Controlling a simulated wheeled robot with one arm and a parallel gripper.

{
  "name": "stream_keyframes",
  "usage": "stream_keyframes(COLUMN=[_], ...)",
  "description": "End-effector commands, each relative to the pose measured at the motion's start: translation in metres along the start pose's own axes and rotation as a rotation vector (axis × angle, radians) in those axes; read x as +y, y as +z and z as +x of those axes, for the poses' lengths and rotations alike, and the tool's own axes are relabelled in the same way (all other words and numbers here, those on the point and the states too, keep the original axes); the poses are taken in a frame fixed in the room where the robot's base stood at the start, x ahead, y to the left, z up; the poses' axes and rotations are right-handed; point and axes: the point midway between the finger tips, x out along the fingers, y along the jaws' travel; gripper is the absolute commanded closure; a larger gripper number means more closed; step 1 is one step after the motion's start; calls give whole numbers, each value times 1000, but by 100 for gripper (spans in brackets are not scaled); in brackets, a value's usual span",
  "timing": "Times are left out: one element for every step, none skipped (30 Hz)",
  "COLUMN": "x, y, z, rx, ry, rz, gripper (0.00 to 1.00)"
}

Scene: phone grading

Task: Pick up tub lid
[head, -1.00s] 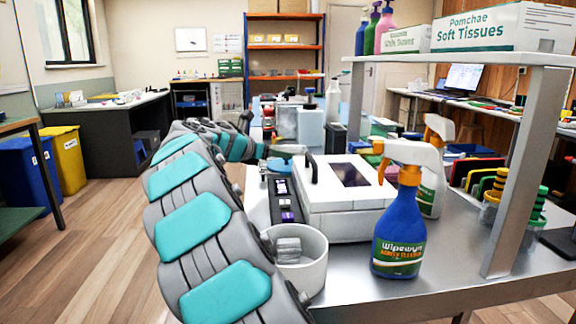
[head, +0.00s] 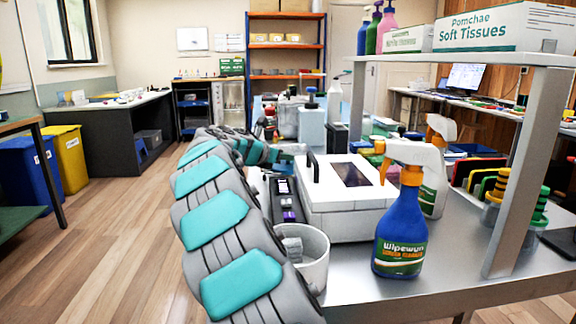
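My grey and teal arm reaches from the bottom of the head view over the left edge of the metal bench. My gripper (head: 297,150) is at its far end, behind the white box-shaped device. It is small and partly hidden by my arm, so its fingers cannot be made out. I cannot make out a tub lid with certainty. An open white tub (head: 316,268) stands at the bench's near left edge with grey pieces inside. My arm covers part of its left side.
The white device (head: 345,212) with a dark window and black handle fills the mid-bench. A blue spray bottle (head: 400,235) stands in front right. A metal shelf post (head: 515,170) rises at right. Bottles and containers crowd the bench behind. The floor (head: 110,240) at left is clear.

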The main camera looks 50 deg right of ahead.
Motion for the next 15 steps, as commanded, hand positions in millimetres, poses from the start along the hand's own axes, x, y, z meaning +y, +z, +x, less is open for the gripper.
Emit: stream_keyframes(x=[0, 0, 0, 0, 0, 0, 0, 0, 0, 0, 0, 0, 0, 0, 0], y=[0, 0, 0, 0, 0, 0, 0, 0, 0, 0, 0, 0, 0, 0, 0], z=[0, 0, 0, 0, 0, 0, 0, 0, 0, 0, 0, 0, 0, 0, 0], rx=[0, 0, 0, 0, 0, 0, 0, 0, 0, 0, 0, 0, 0, 0, 0], ry=[0, 0, 0, 0, 0, 0, 0, 0, 0, 0, 0, 0, 0, 0, 0], rz=[0, 0, 0, 0, 0, 0, 0, 0, 0, 0, 0, 0, 0, 0, 0], gripper=[73, 76, 81, 84, 87, 92, 95, 99, 100, 100, 100, 100, 100, 100, 100])
